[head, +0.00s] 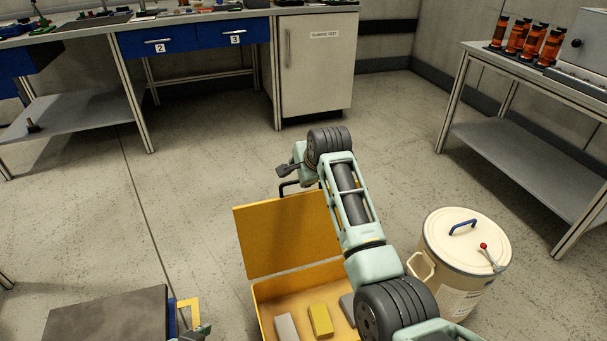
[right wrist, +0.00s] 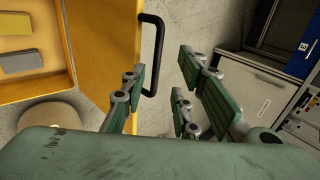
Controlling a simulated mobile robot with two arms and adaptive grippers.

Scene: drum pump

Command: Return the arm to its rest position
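My right arm reaches up the middle of the head view, over the yellow case. My right gripper (head: 287,171) is at its far end, beside the black handle (head: 292,186) of the raised lid (head: 285,235). In the right wrist view the right gripper (right wrist: 165,95) is open, its fingers apart, with nothing held. The handle (right wrist: 153,50) shows just beyond the left fingers; I cannot tell whether they touch. A small green-grey part at the bottom edge of the head view looks like my left gripper (head: 198,333); most is cut off.
The open yellow case (head: 262,292) holds a yellow block (head: 320,319) and grey blocks. A cream drum (head: 465,250) with a blue lid handle and red-knobbed lever stands right of my arm. Benches stand at the back left and right (head: 530,165). Floor between them is clear.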

